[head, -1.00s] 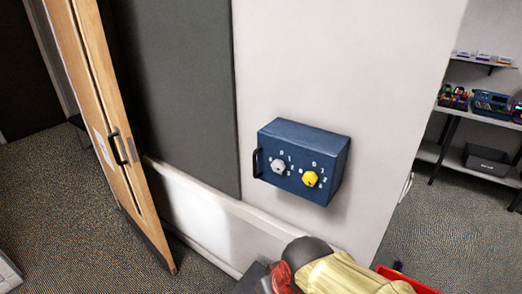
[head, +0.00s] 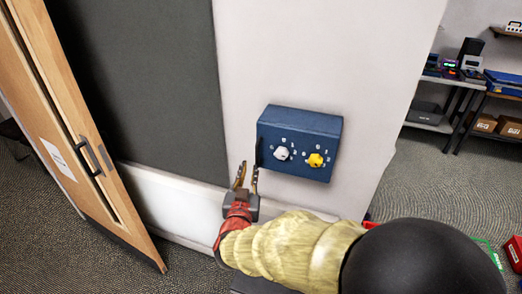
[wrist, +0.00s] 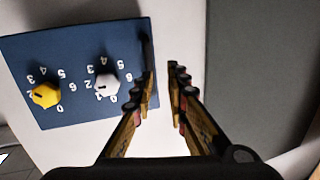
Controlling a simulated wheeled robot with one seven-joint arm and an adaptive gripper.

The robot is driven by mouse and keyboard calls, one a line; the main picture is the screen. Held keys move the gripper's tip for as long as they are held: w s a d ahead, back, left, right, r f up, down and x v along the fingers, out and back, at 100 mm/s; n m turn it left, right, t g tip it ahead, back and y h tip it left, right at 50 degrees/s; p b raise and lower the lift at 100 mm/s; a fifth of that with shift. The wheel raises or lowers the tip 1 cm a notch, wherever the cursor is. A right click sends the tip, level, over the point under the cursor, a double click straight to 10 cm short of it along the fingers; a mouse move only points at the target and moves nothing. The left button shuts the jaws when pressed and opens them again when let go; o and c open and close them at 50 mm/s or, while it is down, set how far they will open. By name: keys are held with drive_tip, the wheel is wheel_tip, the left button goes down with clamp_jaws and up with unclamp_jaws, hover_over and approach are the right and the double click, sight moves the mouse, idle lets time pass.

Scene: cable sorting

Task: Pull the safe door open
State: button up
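The safe (head: 302,122) is a dark blue box on the pale wall. Its door front carries a white dial (head: 282,153) and a yellow dial (head: 315,160) with white numbers around them. The door looks shut. The dark upright handle (head: 259,152) is at the door's left edge. My gripper (head: 248,172) is open and empty, just below and left of the handle. In the wrist view the picture is turned over; the handle (wrist: 147,48) lies beyond the tip of the left finger, and bare wall shows between the fingers. I see no contact with the handle.
A dark grey panel (head: 150,90) covers the wall left of the safe, above a white ledge (head: 175,200). A wooden door (head: 85,130) stands farther left. Shelves with boxes (head: 430,120) are at the far right. The space in front of the safe is free.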

sight(257, 152)
drive_tip(key=shift+t+h, duration=0.3)
drive_tip(key=shift+h, duration=0.1)
drive_tip(key=w+d, duration=0.1)
drive_tip(key=w, duration=0.1)
drive_tip(key=w+r, duration=0.1)
drive_tip(key=w, duration=0.2)
drive_tip(key=w+d+r+b, duration=0.1)
drive_tip(key=w, duration=0.1)
drive_tip(key=shift+w+d, duration=0.3)
drive_tip(key=shift+c, duration=0.4)
clamp_jaws()
